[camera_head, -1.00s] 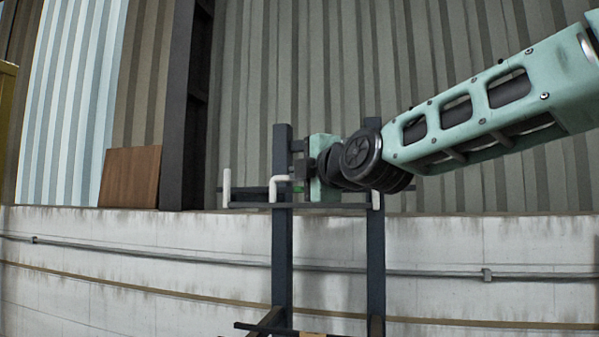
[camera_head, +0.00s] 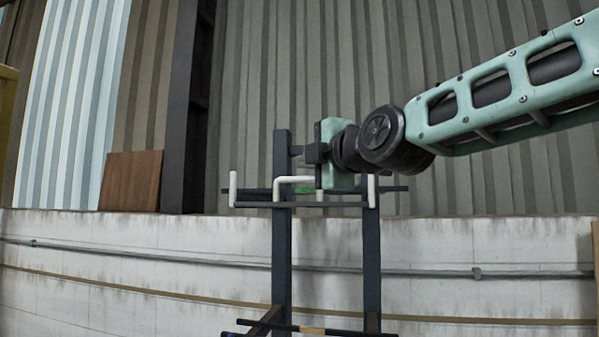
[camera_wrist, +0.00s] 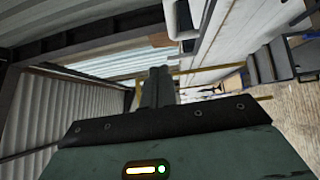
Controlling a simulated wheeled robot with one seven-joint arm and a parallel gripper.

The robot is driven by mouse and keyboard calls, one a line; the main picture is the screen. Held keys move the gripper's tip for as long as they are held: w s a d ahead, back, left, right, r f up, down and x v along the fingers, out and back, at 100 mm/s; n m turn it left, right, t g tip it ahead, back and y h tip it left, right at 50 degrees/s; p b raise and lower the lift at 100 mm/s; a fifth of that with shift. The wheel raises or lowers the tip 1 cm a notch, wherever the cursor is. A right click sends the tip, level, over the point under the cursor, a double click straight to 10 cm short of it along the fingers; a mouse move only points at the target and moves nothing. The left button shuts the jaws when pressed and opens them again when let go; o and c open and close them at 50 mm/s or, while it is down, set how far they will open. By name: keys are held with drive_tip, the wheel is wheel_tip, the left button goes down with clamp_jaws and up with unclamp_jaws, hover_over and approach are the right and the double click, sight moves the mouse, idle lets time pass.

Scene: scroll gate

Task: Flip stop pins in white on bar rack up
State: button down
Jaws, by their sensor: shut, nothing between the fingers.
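The bar rack (camera_head: 282,240) has two dark upright posts and a horizontal bar carrying white stop pins. The left white pin (camera_head: 233,187) and the right white pin (camera_head: 371,188) stand upright. A middle white pin (camera_head: 290,181) has a bent top running to the right. My gripper (camera_head: 303,155) is shut and empty, just above the middle pin and pointing left. In the wrist view its fingers (camera_wrist: 157,84) are together, with a white bent tube (camera_wrist: 183,18) beyond them at the top.
A low white wall (camera_head: 140,250) with a pipe runs behind the rack, under corrugated panels. A brown board (camera_head: 131,180) leans at the left. A dark lower crossbar (camera_head: 315,329) crosses the rack near the bottom. Space left of the rack looks clear.

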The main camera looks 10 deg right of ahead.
drive_tip(key=v, duration=0.2)
drive_tip(key=b+v, duration=0.1)
drive_tip(key=v, duration=0.1)
drive_tip(key=b+v, duration=0.1)
drive_tip(key=v, duration=0.1)
drive_tip(key=shift+r, duration=0.35)
drive_tip(key=shift+f, duration=0.1)
